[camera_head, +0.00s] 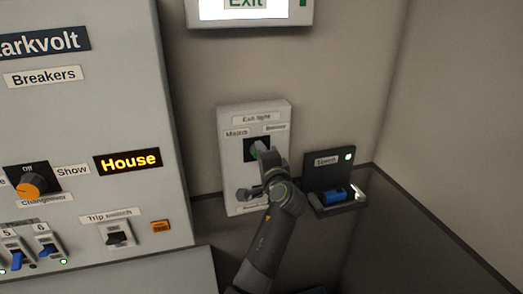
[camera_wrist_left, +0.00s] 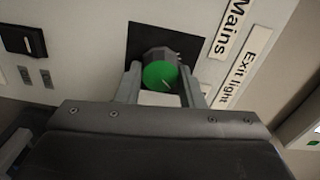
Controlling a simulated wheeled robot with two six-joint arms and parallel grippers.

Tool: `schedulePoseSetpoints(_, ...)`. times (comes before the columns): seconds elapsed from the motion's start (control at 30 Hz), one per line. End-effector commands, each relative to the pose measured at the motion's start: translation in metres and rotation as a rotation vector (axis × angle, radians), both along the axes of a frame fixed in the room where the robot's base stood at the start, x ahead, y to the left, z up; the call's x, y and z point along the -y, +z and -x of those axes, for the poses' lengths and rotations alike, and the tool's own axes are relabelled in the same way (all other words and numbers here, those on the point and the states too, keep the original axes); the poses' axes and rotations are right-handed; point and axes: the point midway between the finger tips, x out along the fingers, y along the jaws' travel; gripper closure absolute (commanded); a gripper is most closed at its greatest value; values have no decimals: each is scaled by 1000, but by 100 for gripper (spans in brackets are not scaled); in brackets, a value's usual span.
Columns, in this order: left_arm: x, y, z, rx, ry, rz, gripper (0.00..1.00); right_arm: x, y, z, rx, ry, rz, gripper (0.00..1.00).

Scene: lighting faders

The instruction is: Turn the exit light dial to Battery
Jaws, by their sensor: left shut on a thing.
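The exit light dial (camera_wrist_left: 160,75) has a round green face and a grey body on a dark square in the left wrist view. It sits on the light "Exit light" plate (camera_head: 281,115), with a "Mains" label (camera_wrist_left: 229,28) on one side and a blurred label (camera_head: 275,128) on the right in the head view. My left gripper (camera_head: 259,153) reaches up to the dial and is shut on it, one finger on each side. The gripper partly hides the dial in the head view. A pale line shows on the green face; which label it points to I cannot tell. My right gripper is not in view.
A dark holder (camera_head: 345,160) with a green light and a blue object (camera_head: 334,193) is close to the right. The breaker panel (camera_head: 120,60) with an orange changeover dial (camera_head: 28,189) stands left. The exit sign (camera_head: 250,20) is above.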

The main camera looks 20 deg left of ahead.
Motion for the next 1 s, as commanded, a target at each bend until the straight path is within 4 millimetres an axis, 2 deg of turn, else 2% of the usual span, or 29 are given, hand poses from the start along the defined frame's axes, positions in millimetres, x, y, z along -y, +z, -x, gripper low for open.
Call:
schedulePoseSetpoints(0.3, 0, 1, 0, -62, -1, -98, 88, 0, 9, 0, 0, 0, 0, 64)
schedulePoseSetpoints(0.83, 0, 1, 0, -74, -1, -114, 88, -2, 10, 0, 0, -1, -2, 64)
schedulePoseSetpoints(0.87, 0, 1, 0, -74, -1, -114, 63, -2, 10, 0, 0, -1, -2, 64)
schedulePoseSetpoints(1.0, 0, 0, 0, -74, -1, -114, 44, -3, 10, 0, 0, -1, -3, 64)
